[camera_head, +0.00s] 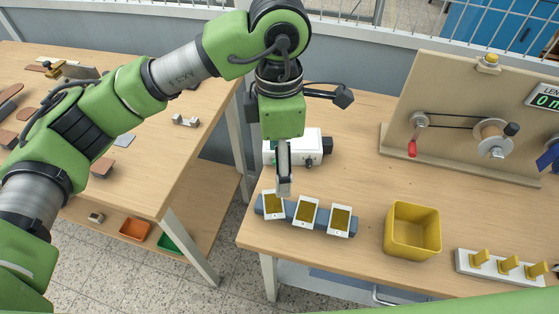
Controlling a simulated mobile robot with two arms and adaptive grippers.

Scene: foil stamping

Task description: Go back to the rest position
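My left gripper (284,190) hangs from the green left arm, pointing down over the front left of the right-hand table. Its fingers overlap the top of the leftmost white card (274,206) in the picture; I cannot tell whether they touch it. The fingers show edge-on, so their opening is hidden. Two more white cards with gold panels, a middle one (305,213) and a right one (340,221), lean on a blue-grey holder (323,227). My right gripper is not in view.
A white device (311,147) stands close behind the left gripper. A yellow bin (413,230) and a white rack of yellow pieces (497,268) stand to the right. A wooden panel with a crank and spool (440,90) stands behind. The left-hand table (180,150) lies under my arm, across a gap.

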